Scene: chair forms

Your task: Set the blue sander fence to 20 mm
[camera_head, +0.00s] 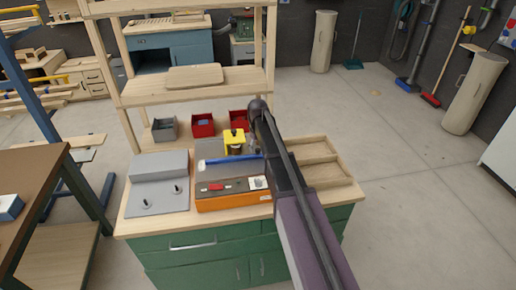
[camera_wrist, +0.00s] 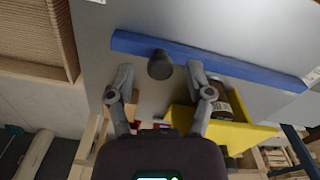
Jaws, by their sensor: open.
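The blue fence (camera_head: 232,159) is a long bar across the grey table of the orange-based sander (camera_head: 232,202). In the wrist view the fence (camera_wrist: 225,65) runs slantwise over the grey table surface (camera_wrist: 230,25). A dark round knob (camera_wrist: 160,65) stands out in front of the fence. My gripper (camera_wrist: 160,72) is open, with one finger on each side of the knob, apart from it. The yellow part (camera_head: 234,138) stands behind the fence and also shows beside the right finger in the wrist view (camera_wrist: 240,135). No scale reading is legible.
A grey machine (camera_head: 158,168) with two upright pegs stands left on the wooden bench. Red bins (camera_head: 203,125) and a grey bin (camera_head: 164,130) stand behind. Shelf posts rise behind the bench; open floor lies right.

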